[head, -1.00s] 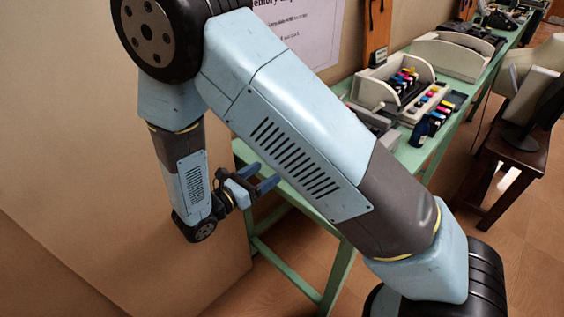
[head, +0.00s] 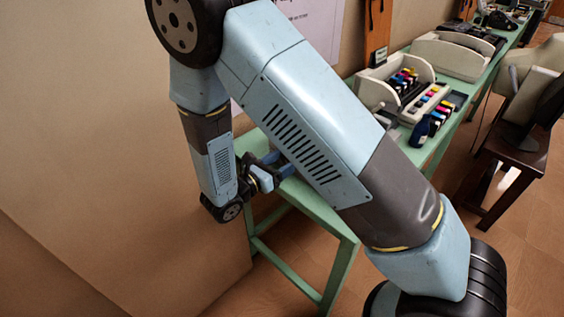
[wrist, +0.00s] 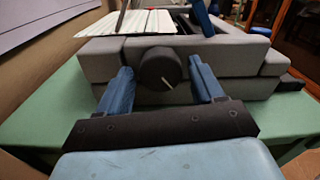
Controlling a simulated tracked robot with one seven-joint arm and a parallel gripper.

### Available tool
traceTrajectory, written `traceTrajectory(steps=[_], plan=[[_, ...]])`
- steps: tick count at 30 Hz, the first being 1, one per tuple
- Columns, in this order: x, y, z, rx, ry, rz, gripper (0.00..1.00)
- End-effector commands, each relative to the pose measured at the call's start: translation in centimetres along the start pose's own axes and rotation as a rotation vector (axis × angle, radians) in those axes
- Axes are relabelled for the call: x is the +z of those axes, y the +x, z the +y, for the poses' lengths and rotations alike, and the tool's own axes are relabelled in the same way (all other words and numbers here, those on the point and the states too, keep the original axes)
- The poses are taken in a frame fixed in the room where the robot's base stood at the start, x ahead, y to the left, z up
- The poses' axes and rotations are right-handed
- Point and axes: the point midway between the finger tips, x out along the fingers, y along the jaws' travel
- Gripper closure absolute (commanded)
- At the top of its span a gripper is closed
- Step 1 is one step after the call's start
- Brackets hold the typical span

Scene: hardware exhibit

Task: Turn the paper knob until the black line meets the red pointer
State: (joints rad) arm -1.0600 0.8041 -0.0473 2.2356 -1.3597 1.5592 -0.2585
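In the wrist view a dark round knob (wrist: 158,66) sits on the front of a grey machine (wrist: 98,62). A short pale line on the knob's face points down and slightly right. I see no black line on it, and cannot make out a red pointer. My gripper (wrist: 161,72) is open, its two blue fingers pointing at the machine, one on each side of the knob. Small gaps seem to show between fingers and knob; I cannot tell their depth. In the head view my gripper (head: 274,166) is at the near table end, and my own arm hides the knob.
White ribbed paper (wrist: 128,24) lies on top of the machine. The green table (head: 318,210) runs away to the right, holding a printer with colored cartridges (head: 432,122). A wall is close on the left. A dark wooden stool (head: 510,165) stands to the right.

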Motion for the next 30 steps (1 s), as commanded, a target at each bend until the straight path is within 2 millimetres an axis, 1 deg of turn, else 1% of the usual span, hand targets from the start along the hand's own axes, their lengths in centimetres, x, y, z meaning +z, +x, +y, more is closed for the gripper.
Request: traceTrajectory(steps=[1,2,14,15,18,24,30], plan=[[0.0,-0.01,0.0,0.0,0.0,0.0,0.38],[0.0,-0.01,0.0,0.0,0.0,0.0,0.41],[0.0,-0.03,0.03,0.001,0.0,0.0,0.79],[0.0,-0.03,0.03,0.001,0.0,0.0,0.8],[0.0,-0.04,0.04,0.001,0.011,0.0,0.8],[-0.01,-0.04,0.04,0.001,0.089,0.002,0.8],[-0.02,-0.05,0.04,0.002,0.1,0.003,0.8]])
